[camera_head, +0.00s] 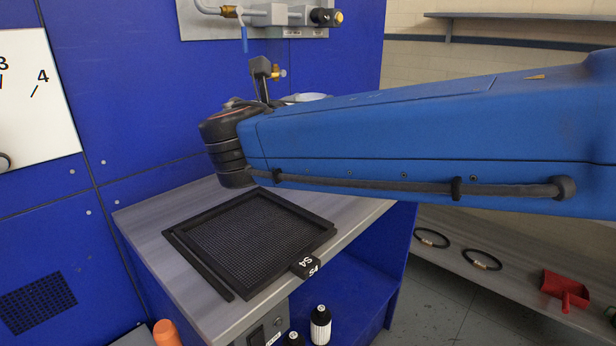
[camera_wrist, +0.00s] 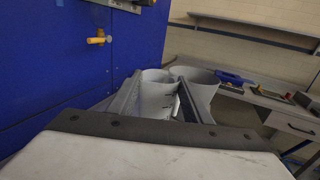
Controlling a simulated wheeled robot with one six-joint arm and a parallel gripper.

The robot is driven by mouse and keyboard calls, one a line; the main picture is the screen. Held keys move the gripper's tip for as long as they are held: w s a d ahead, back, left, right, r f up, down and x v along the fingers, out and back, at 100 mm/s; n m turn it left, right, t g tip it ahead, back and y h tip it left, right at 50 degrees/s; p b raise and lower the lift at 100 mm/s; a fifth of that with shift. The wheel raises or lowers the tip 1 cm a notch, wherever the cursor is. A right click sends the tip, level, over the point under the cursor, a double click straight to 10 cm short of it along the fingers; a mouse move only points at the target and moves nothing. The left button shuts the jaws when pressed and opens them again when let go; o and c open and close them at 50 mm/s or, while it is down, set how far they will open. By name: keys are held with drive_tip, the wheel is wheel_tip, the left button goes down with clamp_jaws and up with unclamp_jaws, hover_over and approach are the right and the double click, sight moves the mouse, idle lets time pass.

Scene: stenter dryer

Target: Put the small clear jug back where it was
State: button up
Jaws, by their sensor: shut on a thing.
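In the wrist view, my gripper (camera_wrist: 158,100) is shut on the small clear jug (camera_wrist: 155,98), a pale, see-through cup with dark marks on its side. It sits between the two dark fingers with its open rim up. A second, wider pale round vessel (camera_wrist: 204,82) stands just behind and right of it, partly covered by the right finger.
A black mesh tray (camera_head: 170,232) marked S4 lies on the grey bench (camera_head: 142,217) below my arm. A valve panel (camera_head: 255,20) is on the blue wall. Dark bottles (camera_head: 320,325) and an orange-capped item (camera_head: 166,333) stand low in front. A red scoop (camera_head: 566,288) lies at right.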

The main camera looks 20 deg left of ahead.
drive_tip(key=shift+f, duration=4.8)
drive_tip(key=o, duration=1.5)
drive_tip(key=shift+r, duration=0.2)
drive_tip(key=s, duration=1.2)
